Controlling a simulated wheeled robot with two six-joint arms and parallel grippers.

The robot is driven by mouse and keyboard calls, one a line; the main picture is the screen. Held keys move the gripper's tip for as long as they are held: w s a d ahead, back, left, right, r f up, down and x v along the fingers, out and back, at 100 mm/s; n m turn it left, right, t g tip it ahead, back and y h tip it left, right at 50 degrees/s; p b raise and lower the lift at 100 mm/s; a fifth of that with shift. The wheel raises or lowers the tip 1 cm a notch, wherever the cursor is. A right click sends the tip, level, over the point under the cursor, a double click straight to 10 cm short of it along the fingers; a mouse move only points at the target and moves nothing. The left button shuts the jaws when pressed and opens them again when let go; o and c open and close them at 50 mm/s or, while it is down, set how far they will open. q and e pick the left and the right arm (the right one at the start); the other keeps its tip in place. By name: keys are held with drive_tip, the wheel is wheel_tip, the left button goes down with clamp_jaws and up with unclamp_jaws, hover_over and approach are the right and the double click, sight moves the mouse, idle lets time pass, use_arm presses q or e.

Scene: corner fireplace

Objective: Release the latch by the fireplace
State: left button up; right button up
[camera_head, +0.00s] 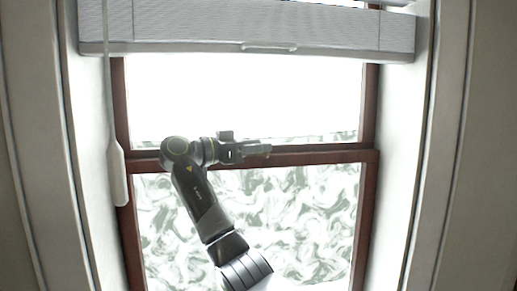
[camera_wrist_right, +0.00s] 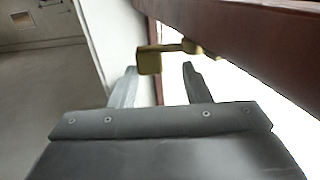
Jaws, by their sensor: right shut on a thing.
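The brass latch (camera_wrist_right: 149,60) shows in the right wrist view, with a squared end and a thin arm running right to a mount on the red-brown window rail (camera_wrist_right: 240,25). My right gripper (camera_wrist_right: 158,66) is at the latch, with the squared end between its fingertips, and it is shut on the latch. In the head view my right gripper (camera_head: 264,149) is at the middle rail of the window (camera_head: 320,157), and the latch is hidden or too small to make out. My left gripper is not in view.
A pleated blind (camera_head: 180,25) hangs across the window's top. A pale wand (camera_head: 116,175) on a cord hangs at the left. White window reveals stand close on both sides. The lower pane (camera_head: 310,215) is patterned.

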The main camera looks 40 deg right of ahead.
drive_tip(key=shift+w+a+m+g+y+p, duration=0.1)
drive_tip(key=shift+w+m+g+y+p, duration=0.1)
drive_tip(key=shift+m+g, duration=0.35)
drive_tip(key=shift+w+a+m+g+y+p, duration=0.1)
drive_tip(key=shift+m+g+y+p, duration=0.2)
drive_tip(key=shift+g, duration=0.45)
drive_tip(key=o, duration=1)
drive_tip(key=b+v, duration=0.6)
drive_tip(key=v, duration=0.1)
drive_tip(key=shift+w+a, duration=0.2)
drive_tip(key=shift+a, duration=0.1)
drive_tip(key=shift+d, duration=0.1)
